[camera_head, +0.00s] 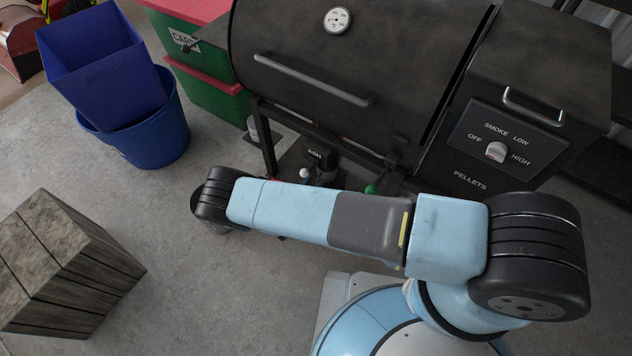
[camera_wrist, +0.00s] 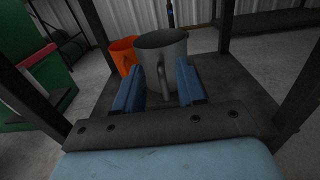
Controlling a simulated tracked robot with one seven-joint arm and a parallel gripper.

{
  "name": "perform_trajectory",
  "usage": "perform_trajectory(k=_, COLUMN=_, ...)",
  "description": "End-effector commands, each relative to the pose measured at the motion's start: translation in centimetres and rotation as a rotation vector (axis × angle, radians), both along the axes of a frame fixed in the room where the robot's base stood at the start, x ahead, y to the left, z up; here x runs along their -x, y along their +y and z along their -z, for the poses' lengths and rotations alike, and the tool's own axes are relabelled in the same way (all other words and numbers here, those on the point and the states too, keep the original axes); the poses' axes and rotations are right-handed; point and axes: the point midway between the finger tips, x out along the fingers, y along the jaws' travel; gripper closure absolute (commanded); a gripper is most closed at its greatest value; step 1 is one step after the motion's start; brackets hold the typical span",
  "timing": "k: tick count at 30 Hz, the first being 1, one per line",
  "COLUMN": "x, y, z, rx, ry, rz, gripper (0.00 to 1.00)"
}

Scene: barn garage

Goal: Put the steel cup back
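The steel cup (camera_wrist: 160,49) is a grey metal cup in the wrist view, upright, with its handle (camera_wrist: 160,82) facing me. My gripper (camera_wrist: 160,70) has its two blue fingers apart, one to each side of the handle, with gaps between. The fingers hide the lower sides of the cup, so contact with its body is unclear. The cup is over a dark shelf (camera_wrist: 232,88), and its base is hidden. In the head view my arm reaches left, and the cup and gripper are not clearly visible.
An orange cup (camera_wrist: 122,53) is just left of the steel cup. Dark posts frame the shelf. In the head view, a black grill (camera_head: 350,60) stands ahead, blue bins (camera_head: 150,130) and green crates (camera_head: 218,100) at left, and a wooden crate (camera_head: 65,265) at lower left.

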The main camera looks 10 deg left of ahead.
Motion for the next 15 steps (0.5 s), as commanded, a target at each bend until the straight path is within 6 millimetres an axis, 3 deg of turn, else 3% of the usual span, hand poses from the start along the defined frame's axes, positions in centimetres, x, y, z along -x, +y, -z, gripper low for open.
perform_trajectory(k=15, x=9.0, y=3.7, z=0.0, rx=0.0, ry=0.001, rz=-0.001, gripper=0.6)
